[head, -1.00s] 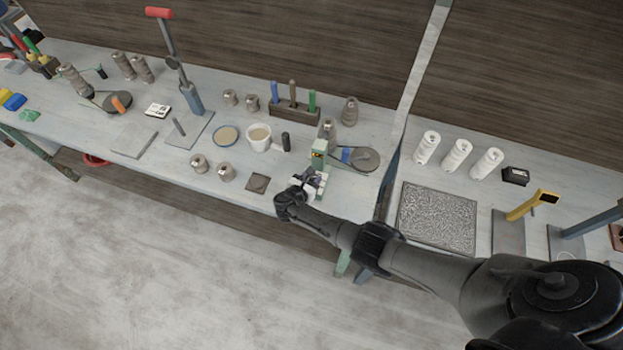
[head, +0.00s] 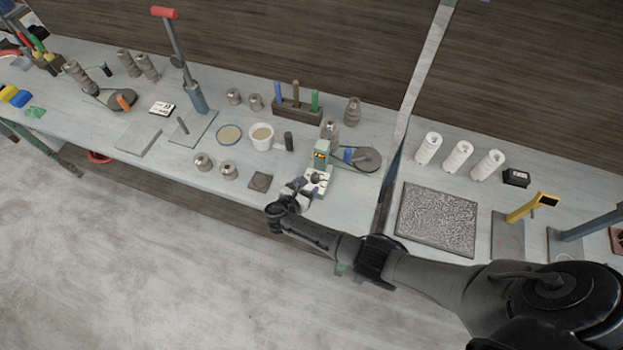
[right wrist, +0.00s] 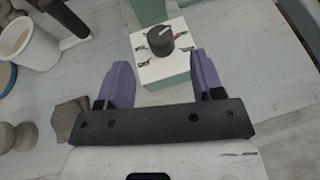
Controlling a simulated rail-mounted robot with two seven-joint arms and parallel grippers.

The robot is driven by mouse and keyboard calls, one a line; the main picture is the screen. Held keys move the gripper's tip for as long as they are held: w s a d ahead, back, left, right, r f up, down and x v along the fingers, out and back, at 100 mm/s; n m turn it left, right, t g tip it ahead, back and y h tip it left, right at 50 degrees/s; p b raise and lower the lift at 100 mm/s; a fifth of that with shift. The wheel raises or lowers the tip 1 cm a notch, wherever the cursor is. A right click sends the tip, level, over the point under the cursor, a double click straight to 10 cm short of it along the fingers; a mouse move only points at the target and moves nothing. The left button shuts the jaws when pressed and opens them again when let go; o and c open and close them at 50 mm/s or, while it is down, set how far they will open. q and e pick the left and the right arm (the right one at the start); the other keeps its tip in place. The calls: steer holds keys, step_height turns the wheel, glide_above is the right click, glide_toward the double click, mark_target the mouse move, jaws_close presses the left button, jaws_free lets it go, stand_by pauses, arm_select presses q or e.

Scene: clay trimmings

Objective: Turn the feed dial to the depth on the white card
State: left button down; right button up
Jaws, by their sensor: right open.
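The feed dial is a black round knob (right wrist: 160,38) with a pale pointer line, on a white-topped green box with dark marks around it. In the head view the dial (head: 320,177) sits at the front of a green machine with a small lit display (head: 320,154), too small to read. My right gripper (right wrist: 162,78) is open, its two purple fingers apart and empty on the near side of the dial, not closed on it. It also shows in the head view (head: 304,188). The white card (head: 162,108) stands left of centre; its print is too small to read. My left gripper is out of view.
A white cup (head: 262,137), a small brown slab (head: 260,181) and metal-grey pots (head: 228,170) lie left of the machine. A rack of coloured tools (head: 297,107) stands behind. A speckled tray (head: 438,219) lies on the right bench, past a gap.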

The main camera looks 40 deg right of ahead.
steer(key=v, duration=0.7)
steer(key=shift+a, duration=0.35)
steer(key=shift+s+r, duration=0.15)
